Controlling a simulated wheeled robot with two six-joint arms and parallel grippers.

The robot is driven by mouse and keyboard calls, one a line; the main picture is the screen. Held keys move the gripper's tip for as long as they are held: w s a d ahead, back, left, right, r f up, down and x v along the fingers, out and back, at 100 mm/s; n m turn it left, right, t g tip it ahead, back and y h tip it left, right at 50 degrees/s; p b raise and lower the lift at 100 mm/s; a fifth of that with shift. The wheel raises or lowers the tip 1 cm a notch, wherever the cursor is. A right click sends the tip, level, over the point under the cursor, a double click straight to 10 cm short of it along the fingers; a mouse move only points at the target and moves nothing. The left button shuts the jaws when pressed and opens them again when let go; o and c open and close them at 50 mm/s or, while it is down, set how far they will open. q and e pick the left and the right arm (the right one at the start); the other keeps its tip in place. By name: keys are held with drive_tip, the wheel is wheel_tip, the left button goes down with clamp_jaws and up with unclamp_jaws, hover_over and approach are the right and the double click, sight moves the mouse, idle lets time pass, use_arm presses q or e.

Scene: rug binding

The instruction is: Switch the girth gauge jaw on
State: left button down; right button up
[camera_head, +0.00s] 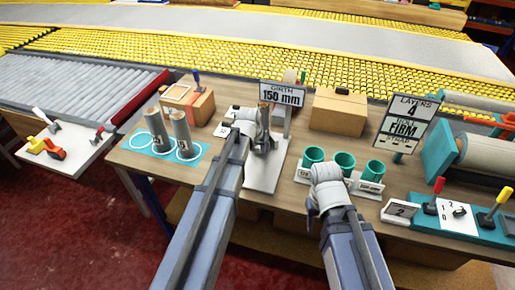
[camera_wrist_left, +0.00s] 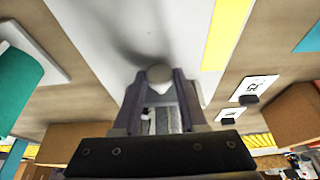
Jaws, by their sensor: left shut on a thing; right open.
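The girth gauge has a white base plate (camera_head: 262,174) and a sign reading "GIRTH 150 mm" (camera_head: 283,95) behind it. My left gripper (camera_head: 264,141) is over the plate at the gauge's grey upright parts, which it partly hides. In the left wrist view, my left gripper's fingers (camera_wrist_left: 159,82) are closed on a pale, round-ended knob (camera_wrist_left: 158,73) above the white plate, which seems to belong to the gauge jaw. The jaw's exact position is hidden. My right gripper (camera_head: 322,200) is in front of the green cups, its fingertips mostly hidden, holding nothing visible.
Green cups (camera_head: 345,160) stand in a white holder right of the gauge. Two grey rolls (camera_head: 181,130) stand on a teal mat at left. A cardboard box (camera_head: 338,112) is behind.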

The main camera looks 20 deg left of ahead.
use_arm(q)
drive_tip(key=shift+s, duration=0.1)
drive_tip(key=s, duration=0.8)
drive_tip(key=shift+s+a, duration=0.1)
drive_tip(key=shift+a, duration=0.05)
drive_tip(key=shift+c, duration=2.4)
unclamp_jaws()
drive_tip(key=shift+r, duration=0.1)
